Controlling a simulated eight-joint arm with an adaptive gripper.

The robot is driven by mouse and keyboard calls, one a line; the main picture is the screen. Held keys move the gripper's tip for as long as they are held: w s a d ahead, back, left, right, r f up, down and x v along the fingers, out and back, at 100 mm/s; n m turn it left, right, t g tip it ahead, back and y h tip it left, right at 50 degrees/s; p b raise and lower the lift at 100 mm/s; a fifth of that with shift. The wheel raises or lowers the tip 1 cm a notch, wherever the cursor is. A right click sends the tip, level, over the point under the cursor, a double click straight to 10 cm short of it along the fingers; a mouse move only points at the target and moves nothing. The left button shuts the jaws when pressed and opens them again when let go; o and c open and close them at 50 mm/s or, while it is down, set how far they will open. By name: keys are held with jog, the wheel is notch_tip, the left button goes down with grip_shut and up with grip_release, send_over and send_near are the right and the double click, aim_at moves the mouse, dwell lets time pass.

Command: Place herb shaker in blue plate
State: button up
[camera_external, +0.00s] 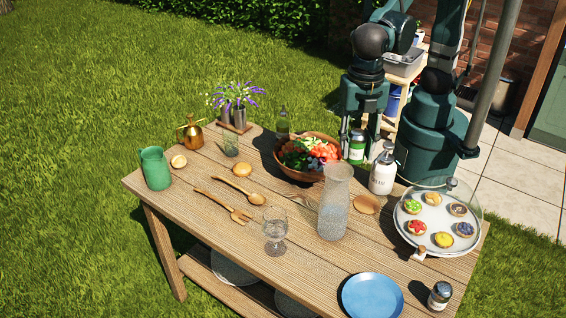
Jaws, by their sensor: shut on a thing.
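The herb shaker (357,149), a small jar with green contents and a pale label, is at the far edge of the garden table, right of the salad bowl. My gripper (357,135) points down over it and is shut on it. Its fingers hide part of the jar. I cannot tell whether the jar is touching the table or lifted. The blue plate (372,296) lies empty at the near right of the table, well away from my gripper.
A domed tray of tarts (438,222) is at right. Another jar (440,295) stands right of the plate. A wine glass (275,230) is left of the vase.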

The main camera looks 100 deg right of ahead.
jog(key=w+a+f+p, duration=0.1)
jog(key=w+a, duration=0.1)
jog(key=a, duration=1.3)
jog(key=p, duration=0.1)
send_over(372, 301)
notch_tip(372, 301, down, 3)
notch_tip(372, 301, down, 11)
jog(key=shift+f, duration=0.2)
jog(key=shift+f, duration=3.1)
jog(key=shift+f, duration=0.1)
jog(key=shift+f+b, duration=0.35)
jog(key=shift+f, duration=1.45)
jog(key=shift+f, duration=0.2)
